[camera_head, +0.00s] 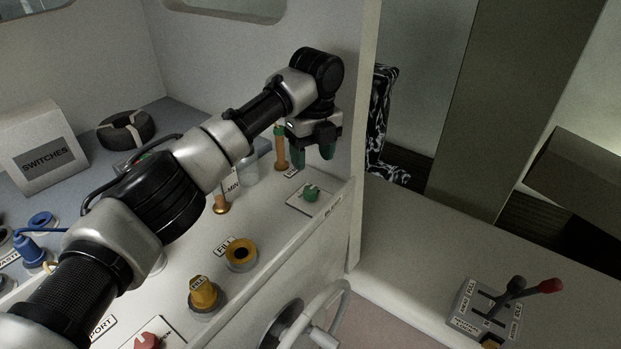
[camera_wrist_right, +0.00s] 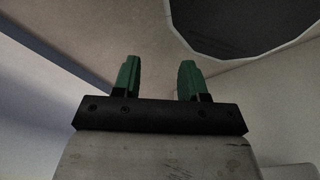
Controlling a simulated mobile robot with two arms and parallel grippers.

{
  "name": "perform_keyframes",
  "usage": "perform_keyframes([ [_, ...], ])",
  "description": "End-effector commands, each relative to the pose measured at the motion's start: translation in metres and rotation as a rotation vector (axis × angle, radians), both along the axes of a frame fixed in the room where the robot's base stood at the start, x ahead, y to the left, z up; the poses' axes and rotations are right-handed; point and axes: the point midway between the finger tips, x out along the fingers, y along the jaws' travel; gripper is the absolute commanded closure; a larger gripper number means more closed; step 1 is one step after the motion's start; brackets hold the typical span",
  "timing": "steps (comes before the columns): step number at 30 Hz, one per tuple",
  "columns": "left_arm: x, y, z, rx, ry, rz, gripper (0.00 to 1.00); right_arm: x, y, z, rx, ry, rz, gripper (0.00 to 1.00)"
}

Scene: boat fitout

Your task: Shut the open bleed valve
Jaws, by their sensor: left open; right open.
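A small green valve knob (camera_head: 311,193) sits on a pale plate on the counter, near the counter's right edge. A partly readable label beside it seems to begin with "BL". A red valve handle (camera_head: 147,341) sits on another plate near the "PORT" label, cut off by the bottom edge. My right gripper (camera_wrist_right: 159,82) is open and empty in the right wrist view.
A copper-coloured post (camera_head: 281,150) stands just left of the left gripper. A yellow "FILL" cap (camera_head: 204,294) and a yellow ring fitting (camera_head: 241,254) are on the counter. A "SWITCHES" box (camera_head: 41,150) and black coil (camera_head: 125,129) are at the back left. A throttle unit (camera_head: 487,314) is at right.

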Motion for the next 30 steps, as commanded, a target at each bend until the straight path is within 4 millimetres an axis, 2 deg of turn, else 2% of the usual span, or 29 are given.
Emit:
perform_keyframes([
  [3, -0.001, 0.001, -0.021, 0.003, 0.005, 0.0, 0.43, -0.019, -0.001, 0.01, -0.002, 0.028, 0.0, 0.57],
  [7, -0.002, 0.002, -0.046, 0.002, 0.005, 0.001, 0.43, -0.024, 0.0, 0.019, -0.002, 0.035, 0.001, 0.57],
  [10, -0.002, 0.003, -0.063, 0.002, 0.004, 0.001, 0.43, -0.016, 0.0, 0.024, -0.001, 0.024, 0.001, 0.57],
  [15, -0.002, 0.003, -0.083, 0.002, 0.002, 0.0, 0.43, 0.01, 0.003, 0.031, 0.005, -0.018, 0.001, 0.57],
  [20, -0.002, 0.003, -0.09, -0.001, 0.001, 0.0, 0.43, 0.013, 0.005, 0.032, 0.008, -0.023, 0.001, 0.57],
  [26, -0.002, 0.003, -0.091, 0.0, 0.0, 0.0, 0.43, -0.003, 0.005, 0.031, 0.006, 0.001, 0.001, 0.57],
  [30, -0.002, 0.003, -0.091, 0.001, 0.001, 0.0, 0.62, -0.009, 0.004, 0.03, 0.006, 0.011, 0.001, 0.57],
])
